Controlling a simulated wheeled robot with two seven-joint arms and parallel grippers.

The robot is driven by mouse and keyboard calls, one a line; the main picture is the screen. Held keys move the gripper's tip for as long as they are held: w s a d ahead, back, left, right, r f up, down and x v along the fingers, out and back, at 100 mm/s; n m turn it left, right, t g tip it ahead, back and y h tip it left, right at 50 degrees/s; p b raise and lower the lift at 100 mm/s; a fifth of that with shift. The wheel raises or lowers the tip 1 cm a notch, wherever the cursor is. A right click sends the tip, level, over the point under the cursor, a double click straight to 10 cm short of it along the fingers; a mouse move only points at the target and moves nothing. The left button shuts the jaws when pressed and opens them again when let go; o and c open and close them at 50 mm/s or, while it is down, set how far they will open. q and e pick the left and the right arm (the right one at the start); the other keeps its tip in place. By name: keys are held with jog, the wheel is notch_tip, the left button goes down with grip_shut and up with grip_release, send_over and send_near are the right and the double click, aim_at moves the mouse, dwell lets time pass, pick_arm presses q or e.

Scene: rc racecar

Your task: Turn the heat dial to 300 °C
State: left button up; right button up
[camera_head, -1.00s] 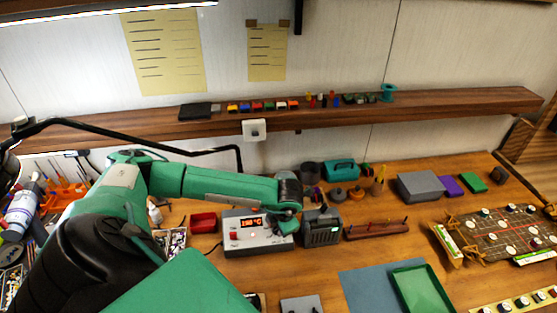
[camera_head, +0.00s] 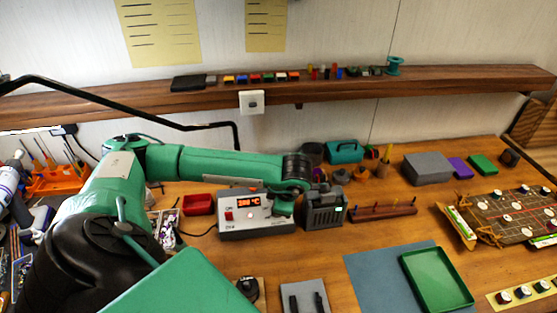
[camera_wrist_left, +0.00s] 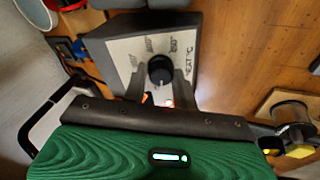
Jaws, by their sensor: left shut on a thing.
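The heat station (camera_head: 262,226), a grey box with a pale panel, stands on the bench in the head view. Its red display (camera_head: 248,201) shows a blurred number starting with 3, followed by °C. My left gripper (camera_head: 284,210) is at the right part of its panel; the arm hides its fingertips and the dial there. In the left wrist view the round black heat dial (camera_wrist_left: 160,70) sits between the two fingers of my left gripper (camera_wrist_left: 160,84), which is shut on it. Scale marks and heat lettering show around the dial. My right gripper is not in view.
A dark grey device (camera_head: 323,210) stands close to the right of the station. A red bin (camera_head: 198,205) is at its left. A green tray (camera_head: 436,279) lies on a blue mat (camera_head: 372,290) at front right. A wooden shelf (camera_head: 330,86) runs above.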

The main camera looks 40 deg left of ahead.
pick_arm(q)
jog(key=m+b, duration=0.2)
jog(key=b, duration=0.1)
jog(key=m+b, duration=0.3)
jog(key=m+t+y+b, duration=0.1)
jog(key=m+b, duration=0.2)
jog(key=shift+d+f, duration=0.1)
jog(key=shift+f, duration=0.25)
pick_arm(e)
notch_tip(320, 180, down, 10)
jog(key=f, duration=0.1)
pick_arm(q)
jog(key=m+b, duration=0.2)
jog(key=shift+s+m+b, duration=0.1)
jog(key=shift+m+b, duration=0.2)
jog(key=shift+b, duration=0.05)
jog(key=shift+r+m+t+b, duration=0.2)
jog(key=shift+m+t+b, duration=0.1)
jog(key=shift+m+b, duration=0.75)
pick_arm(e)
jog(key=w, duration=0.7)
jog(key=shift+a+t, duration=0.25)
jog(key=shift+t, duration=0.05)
pick_arm(q)
jog(key=o, duration=1)
